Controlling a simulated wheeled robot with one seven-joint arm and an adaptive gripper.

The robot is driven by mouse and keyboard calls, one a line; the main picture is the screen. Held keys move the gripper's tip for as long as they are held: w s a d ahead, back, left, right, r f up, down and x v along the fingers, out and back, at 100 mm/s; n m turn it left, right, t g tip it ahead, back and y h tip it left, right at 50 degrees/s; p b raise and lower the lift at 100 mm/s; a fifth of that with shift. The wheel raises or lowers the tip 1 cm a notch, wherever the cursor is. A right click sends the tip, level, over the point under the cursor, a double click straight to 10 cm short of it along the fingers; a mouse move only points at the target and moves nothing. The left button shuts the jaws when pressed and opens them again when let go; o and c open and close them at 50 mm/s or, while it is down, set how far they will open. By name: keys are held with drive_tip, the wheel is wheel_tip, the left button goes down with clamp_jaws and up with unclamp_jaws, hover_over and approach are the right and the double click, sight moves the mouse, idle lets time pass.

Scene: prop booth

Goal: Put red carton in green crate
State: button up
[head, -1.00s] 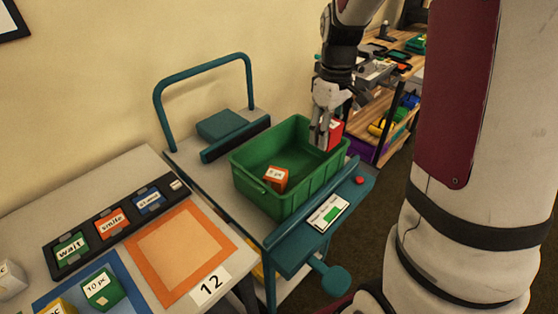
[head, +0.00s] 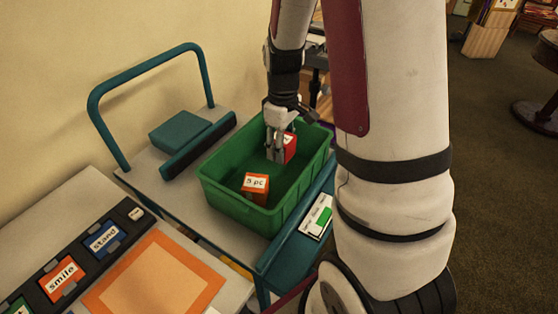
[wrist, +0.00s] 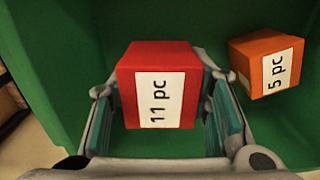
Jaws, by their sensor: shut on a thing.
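The red carton (wrist: 158,85), labelled "11 pc", is between the two fingers of my gripper (wrist: 165,115) in the wrist view. My gripper is shut on it. In the head view my gripper (head: 277,152) points down inside the far end of the green crate (head: 222,198), with the red carton (head: 290,148) partly hidden behind the fingers. The carton appears lower than the crate's rim; whether it touches the crate floor cannot be told. The green crate also fills most of the wrist view (wrist: 60,60).
An orange carton (head: 255,187) labelled "5 pc" lies in the crate's near part. The crate stands on a grey cart (head: 165,205) with a teal handle (head: 130,65). A table with an orange square mat (head: 155,280) stands at the lower left.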

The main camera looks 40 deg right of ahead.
sight(282, 167)
drive_tip(key=shift+f, duration=2.25)
drive_tip(key=shift+f+b, duration=0.1)
drive_tip(key=shift+b, duration=0.2)
drive_tip(key=o, duration=1.2)
wheel_tip(282, 167, up, 12)
drive_tip(key=shift+r+p, duration=0.1)
drive_tip(key=shift+p, duration=0.65)
drive_tip(key=s+a+r+m+t, duration=0.1)
drive_tip(key=s+a+r, duration=0.3)
drive_tip(key=s, duration=0.3)
drive_tip(key=s+a+r+m+t, duration=0.1)
drive_tip(key=s+a+r+m, duration=0.1)
drive_tip(key=s+a+r, duration=0.2)
drive_tip(key=s+a+r+m, duration=0.1)
drive_tip(key=s+a+r, duration=0.3)
drive_tip(key=s, duration=0.7)
drive_tip(key=shift+a+t, duration=0.4)
drive_tip(key=shift+a, duration=0.55)
